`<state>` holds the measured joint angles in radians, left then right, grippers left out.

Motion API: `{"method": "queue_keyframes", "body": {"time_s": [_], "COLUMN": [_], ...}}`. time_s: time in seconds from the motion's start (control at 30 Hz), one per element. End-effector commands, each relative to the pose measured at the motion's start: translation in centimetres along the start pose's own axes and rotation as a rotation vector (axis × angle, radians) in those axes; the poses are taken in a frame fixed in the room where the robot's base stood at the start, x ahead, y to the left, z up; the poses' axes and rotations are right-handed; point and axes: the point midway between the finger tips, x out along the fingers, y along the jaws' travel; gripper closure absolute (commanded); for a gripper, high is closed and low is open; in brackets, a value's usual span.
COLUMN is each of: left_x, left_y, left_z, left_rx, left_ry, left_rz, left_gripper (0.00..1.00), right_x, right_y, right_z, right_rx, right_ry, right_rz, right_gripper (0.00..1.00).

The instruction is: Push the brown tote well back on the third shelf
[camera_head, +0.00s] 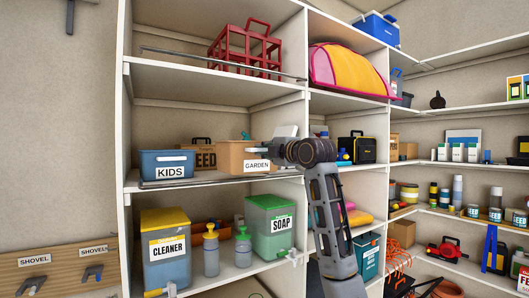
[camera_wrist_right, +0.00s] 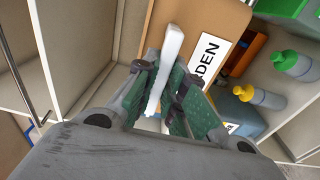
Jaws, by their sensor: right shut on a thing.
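The brown tote (camera_head: 231,155) with the GARDEN label stands on the middle shelf (camera_head: 225,181) of the left bay, at the right of the blue KIDS tote (camera_head: 165,163). Its brown front also fills the upper middle of the right wrist view (camera_wrist_right: 205,22), with part of the label showing. My right gripper (camera_head: 262,150) is at the right end of the tote's front. In the wrist view its fingers (camera_wrist_right: 163,98) are closed on a slim white bar (camera_wrist_right: 172,45) in front of the tote. I cannot tell whether the bar belongs to the tote. My left gripper is out of view.
CLEANER (camera_head: 165,240) and SOAP (camera_head: 268,226) bins and spray bottles stand on the shelf below. A red crate (camera_head: 246,47) is on the shelf above. The upright divider is close to my right arm.

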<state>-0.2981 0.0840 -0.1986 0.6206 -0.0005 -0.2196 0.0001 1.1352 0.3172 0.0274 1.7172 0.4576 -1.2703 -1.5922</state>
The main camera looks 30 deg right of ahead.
Motion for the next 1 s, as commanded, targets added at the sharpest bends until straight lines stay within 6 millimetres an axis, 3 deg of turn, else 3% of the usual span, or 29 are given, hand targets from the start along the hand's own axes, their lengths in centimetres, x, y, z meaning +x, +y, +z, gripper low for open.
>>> {"method": "queue_keyframes", "body": {"time_s": [0.5, 1.0], "left_x": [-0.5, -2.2], "left_y": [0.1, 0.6], "left_z": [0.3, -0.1], "left_rx": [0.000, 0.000], "left_ry": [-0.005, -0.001], "left_rz": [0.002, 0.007], "left_gripper": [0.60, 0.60], "right_x": [-0.1, 2.8], "right_y": [0.1, 0.0], "right_z": [0.1, 0.1], "right_rx": [-0.002, 0.000], "right_ry": [-0.002, 0.000], "right_rz": [0.001, 0.001], "right_gripper": [1.00, 1.00]}}
